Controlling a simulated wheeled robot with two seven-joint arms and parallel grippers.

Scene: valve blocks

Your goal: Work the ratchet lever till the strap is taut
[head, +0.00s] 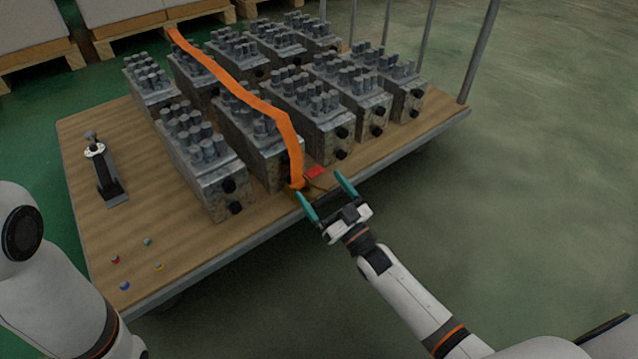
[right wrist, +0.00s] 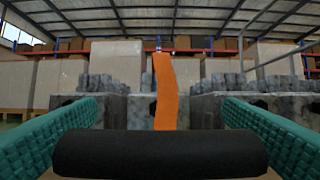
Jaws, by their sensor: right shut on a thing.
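The orange strap (head: 235,88) runs from the far edge of the cart over the valve blocks and down to the near edge, with a bend along its length. It also shows in the right wrist view (right wrist: 165,90). The ratchet (head: 299,186) sits at the strap's near end and is partly hidden. My right gripper (head: 320,184) is at the cart's near edge, in front of the ratchet. In the right wrist view its teal fingers are shut on a black round bar, the ratchet lever (right wrist: 160,153). My left gripper is outside the views; only my left arm shows.
Metal valve blocks (head: 200,160) stand in rows on the wooden cart deck (head: 165,245). A red piece (head: 316,172) lies beside the ratchet. A black device with a lever (head: 104,170) and several small coloured knobs (head: 124,286) are at left. Grey posts (head: 477,50) stand along the right edge.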

